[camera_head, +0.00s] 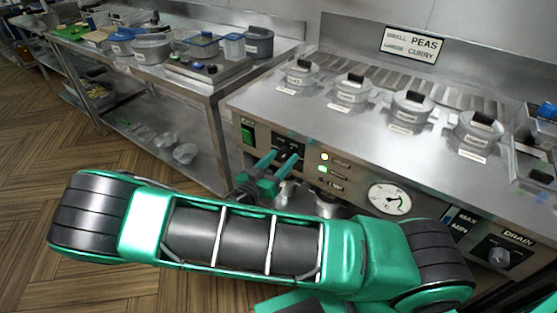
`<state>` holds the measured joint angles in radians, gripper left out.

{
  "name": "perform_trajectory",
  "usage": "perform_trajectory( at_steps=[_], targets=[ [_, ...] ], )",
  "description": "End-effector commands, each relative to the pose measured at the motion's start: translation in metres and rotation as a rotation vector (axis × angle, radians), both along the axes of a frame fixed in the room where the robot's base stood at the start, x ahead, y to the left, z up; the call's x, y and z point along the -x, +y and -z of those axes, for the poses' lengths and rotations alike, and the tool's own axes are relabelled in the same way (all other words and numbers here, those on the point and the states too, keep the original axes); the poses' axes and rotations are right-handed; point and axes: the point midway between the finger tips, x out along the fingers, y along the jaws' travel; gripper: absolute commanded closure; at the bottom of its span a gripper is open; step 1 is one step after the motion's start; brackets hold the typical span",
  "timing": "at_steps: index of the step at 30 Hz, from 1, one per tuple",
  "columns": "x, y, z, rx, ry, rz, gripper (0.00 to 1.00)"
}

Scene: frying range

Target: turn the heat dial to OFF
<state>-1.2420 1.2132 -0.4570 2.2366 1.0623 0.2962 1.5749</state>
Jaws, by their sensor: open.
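My gripper (283,155) is open, with its two green fingers spread in front of a black control panel (288,139) on the front of the steel range (390,165). The panel has small white marks that I cannot read. A dark shape shows between the fingertips and may be the heat dial, but the fingers and the dark panel keep me from telling its setting. I cannot tell whether the fingers touch it. My green and black arm crosses the lower part of the view.
A green switch (247,135) sits left of the panel, and lit lamps (324,157) sit right of it. A round gauge (389,199) and the DRAIN knob (499,256) are further right. Several lidded pots stand on the range top. A steel table (205,88) stands left; wooden floor is open.

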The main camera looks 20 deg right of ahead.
Motion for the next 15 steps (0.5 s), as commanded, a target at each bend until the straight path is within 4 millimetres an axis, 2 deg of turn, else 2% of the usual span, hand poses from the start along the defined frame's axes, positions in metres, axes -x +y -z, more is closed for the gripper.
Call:
perform_trajectory(
  at_steps=[1, 6, 15],
  targets=[
    [0.0001, 0.0001, 0.0001, 0.0, 0.0, 0.0, 0.45],
    [0.0, 0.0003, 0.0001, 0.0, 0.0, -0.001, 0.85],
    [-0.0003, 0.0011, 0.0004, 0.01, 0.016, -0.003, 0.86]
  ],
)
